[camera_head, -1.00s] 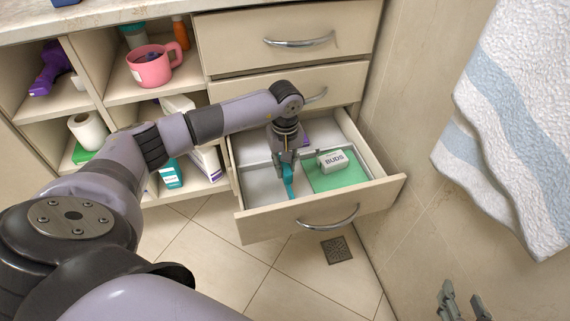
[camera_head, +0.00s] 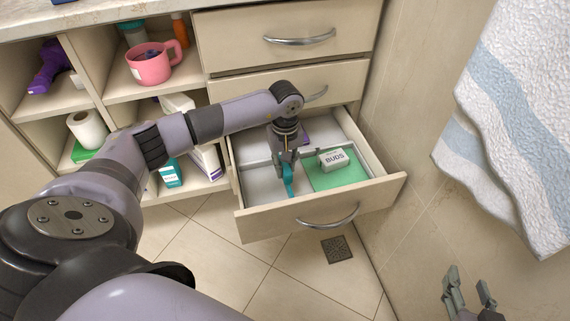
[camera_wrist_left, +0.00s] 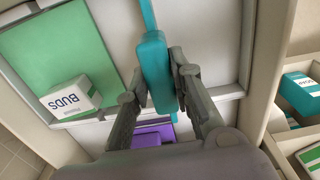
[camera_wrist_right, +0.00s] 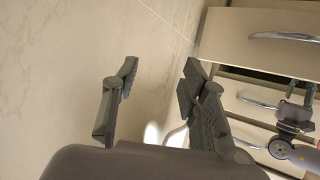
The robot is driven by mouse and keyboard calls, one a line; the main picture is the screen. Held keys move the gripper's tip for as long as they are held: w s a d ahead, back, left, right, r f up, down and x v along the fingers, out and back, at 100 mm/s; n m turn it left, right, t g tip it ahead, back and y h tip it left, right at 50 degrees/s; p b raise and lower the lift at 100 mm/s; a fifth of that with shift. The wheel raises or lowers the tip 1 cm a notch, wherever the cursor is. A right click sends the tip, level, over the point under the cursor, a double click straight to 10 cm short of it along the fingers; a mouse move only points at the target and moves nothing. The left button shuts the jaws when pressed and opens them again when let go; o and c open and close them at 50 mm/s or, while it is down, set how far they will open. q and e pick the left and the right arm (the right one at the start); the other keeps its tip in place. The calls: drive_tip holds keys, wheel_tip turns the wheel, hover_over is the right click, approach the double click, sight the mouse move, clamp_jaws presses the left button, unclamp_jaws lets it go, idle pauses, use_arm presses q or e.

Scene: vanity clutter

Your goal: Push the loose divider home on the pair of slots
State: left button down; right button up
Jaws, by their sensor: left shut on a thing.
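A teal piece, which looks like the loose divider (camera_wrist_left: 157,75), is a thick block with a thin strip running out of it. It also shows in the open drawer (camera_head: 265,223) in the head view (camera_head: 288,178). My left gripper (camera_head: 287,158) reaches down into the drawer and is shut on the block. The strip lies between the green mat (camera_wrist_left: 52,55) and a bare grey floor area (camera_wrist_left: 215,40). The pair of slots cannot be made out. My right gripper (camera_head: 470,291) is open and empty, low at the right, outside the drawer; its spread fingers show in its wrist view (camera_wrist_right: 152,85).
A white BUDS box (camera_head: 333,160) stands on the green mat. A grey crosswise partition (camera_wrist_left: 225,92) and a purple item (camera_wrist_left: 153,134) lie close to my left gripper. A towel (camera_head: 520,120) hangs at the right.

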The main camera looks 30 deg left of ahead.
use_arm(q)
drive_tip(key=shift+f, duration=0.2)
use_arm(e)
drive_tip(key=shift+w+a+r+t, duration=0.15)
drive_tip(key=shift+w+r+t, duration=0.3)
drive_tip(key=shift+r, duration=0.15)
use_arm(q)
drive_tip(key=shift+f+b, duration=0.15)
drive_tip(key=shift+b, duration=0.15)
use_arm(e)
drive_tip(key=shift+w+a+r+t, duration=0.15)
drive_tip(key=shift+w+r+t, duration=0.1)
drive_tip(key=shift+r, duration=0.2)
use_arm(q)
drive_tip(key=shift+f, duration=0.25)
use_arm(e)
drive_tip(key=shift+w+a+r+t+y, duration=0.15)
drive_tip(key=shift+r+t+y, duration=0.1)
drive_tip(key=shift+r, duration=0.2)
drive_tip(key=shift+w+a+r+t+y, duration=0.15)
drive_tip(key=shift+r+t, duration=0.1)
drive_tip(key=shift+r, duration=0.2)
